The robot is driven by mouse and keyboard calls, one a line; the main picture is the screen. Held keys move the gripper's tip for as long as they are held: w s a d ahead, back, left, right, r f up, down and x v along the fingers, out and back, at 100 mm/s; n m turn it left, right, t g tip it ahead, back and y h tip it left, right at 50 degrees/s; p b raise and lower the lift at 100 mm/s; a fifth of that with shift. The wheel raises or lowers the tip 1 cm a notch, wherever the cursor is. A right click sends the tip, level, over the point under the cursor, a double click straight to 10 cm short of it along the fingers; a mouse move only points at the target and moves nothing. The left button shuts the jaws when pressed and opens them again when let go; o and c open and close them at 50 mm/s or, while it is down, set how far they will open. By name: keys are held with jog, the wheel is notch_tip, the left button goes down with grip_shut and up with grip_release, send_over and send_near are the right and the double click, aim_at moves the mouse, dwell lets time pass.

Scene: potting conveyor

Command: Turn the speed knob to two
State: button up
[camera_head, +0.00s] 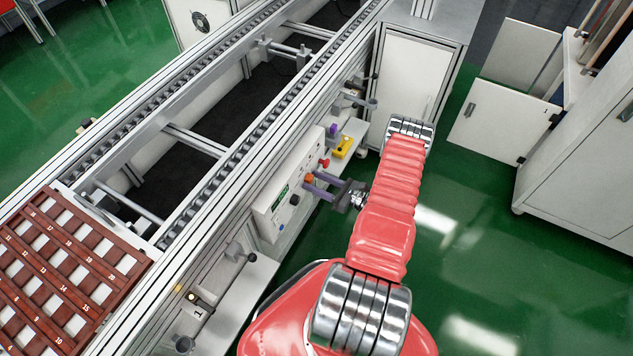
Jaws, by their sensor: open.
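A white control panel (268,212) is mounted on the side of the conveyor frame. It carries a small green display, a red button (323,163), an orange part (309,178) and a dark round knob (294,200). I cannot tell for sure which of these is the speed knob, and its scale and setting are too small to read. My gripper (313,185) is open in front of the panel, pointing left at it. Its fingertips are close to the orange part, and I cannot tell whether they touch it. The dark knob is just left of the lower finger.
The conveyor (225,150) runs diagonally behind the panel. A brown numbered tray (100,308) lies on its near end. A yellow box (343,147) sits on a ledge beyond the panel. A white cabinet (588,160) with open doors stands at right. Green floor between is clear.

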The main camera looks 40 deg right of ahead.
jog(key=shift+c, duration=0.2)
jog(key=c, duration=0.9)
jog(key=shift+d, duration=0.2)
jog(key=shift+c, duration=0.5)
jog(key=shift+a, duration=0.1)
